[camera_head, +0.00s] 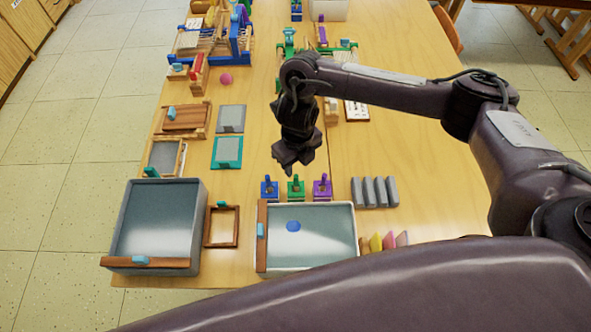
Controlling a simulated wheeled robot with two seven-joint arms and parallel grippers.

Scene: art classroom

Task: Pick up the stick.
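My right gripper (296,157) hangs pointing down above the table, behind the small blue, green and purple tools; the fingers are dark and small, so I cannot tell whether they are open or shut. I see no object clearly held in it. No thing is plainly marked as the stick. One brown wooden bar with a light blue clip (262,236) lies along the left edge of the right tray (358,250). A similar bar (147,262) lies along the front edge of the left tub (204,215). My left gripper is not in view.
Small blue (269,190), green (296,190) and purple (322,189) tools stand behind the right tray. Grey blocks (375,192) lie to their right. A wooden frame (222,227) sits between tub and tray. The table's right side (430,185) is mostly clear.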

